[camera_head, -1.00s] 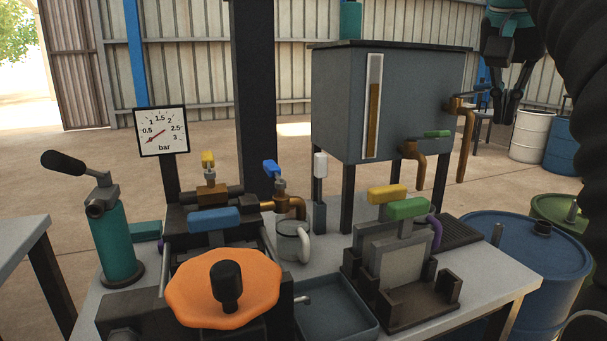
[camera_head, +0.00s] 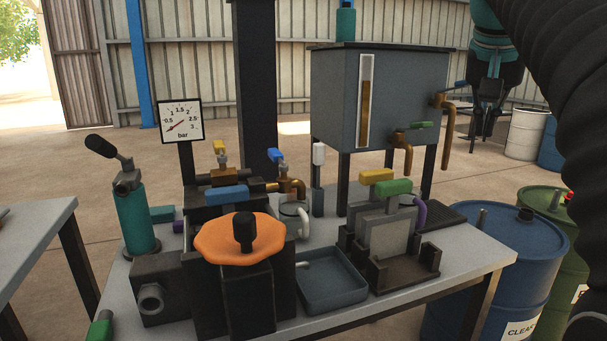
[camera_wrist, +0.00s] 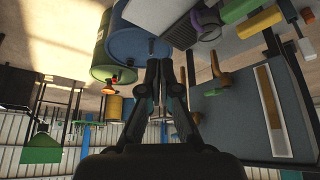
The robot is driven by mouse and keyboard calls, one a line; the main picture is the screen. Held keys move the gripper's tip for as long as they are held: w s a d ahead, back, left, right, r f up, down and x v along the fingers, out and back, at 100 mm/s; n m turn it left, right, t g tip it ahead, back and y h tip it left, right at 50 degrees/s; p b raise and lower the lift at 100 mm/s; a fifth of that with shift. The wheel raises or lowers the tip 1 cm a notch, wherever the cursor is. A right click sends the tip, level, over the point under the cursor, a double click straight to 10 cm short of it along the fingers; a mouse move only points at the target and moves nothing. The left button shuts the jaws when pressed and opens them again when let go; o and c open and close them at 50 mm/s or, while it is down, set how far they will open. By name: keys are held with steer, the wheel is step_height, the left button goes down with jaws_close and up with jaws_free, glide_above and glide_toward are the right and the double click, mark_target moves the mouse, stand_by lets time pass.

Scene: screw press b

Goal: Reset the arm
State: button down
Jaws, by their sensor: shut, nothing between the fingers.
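My gripper (camera_head: 484,122) hangs at the upper right of the head view, to the right of the grey tank and apart from it. It is shut and empty. In the wrist view my gripper (camera_wrist: 160,66) shows its fingers together, in front of the blue drum (camera_wrist: 138,38). The dark, ribbed upper part of my arm fills the upper right corner of the head view.
The workbench (camera_head: 464,254) carries the press with its orange handwheel (camera_head: 240,240), a teal hand pump (camera_head: 132,218), a gauge (camera_head: 181,121) and a tray (camera_head: 332,282). The grey tank (camera_head: 335,105) stands behind. A blue drum (camera_head: 510,255) and green drum (camera_head: 556,235) stand at right.

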steer(key=s+a+f+n+y, duration=0.1)
steer(key=a+f+n, duration=0.25)
steer(key=f, duration=1.15)
steer(key=s+a+f, duration=0.3)
steer(key=s+f, duration=0.2)
steer(key=f, duration=0.1)
steer(key=s+a+f+n+y, duration=0.1)
steer(key=s+a+f, duration=0.2)
steer(key=s+f, duration=0.3)
steer(key=s+a+f+n+t+y, duration=0.1)
steer(key=s+a+f, duration=0.2)
steer(key=s+f, duration=0.3)
steer(key=shift+s+a+f, duration=0.15)
steer(key=shift+s+f, duration=0.05)
steer(key=shift+f, duration=0.4)
steer(key=shift+n, duration=0.25)
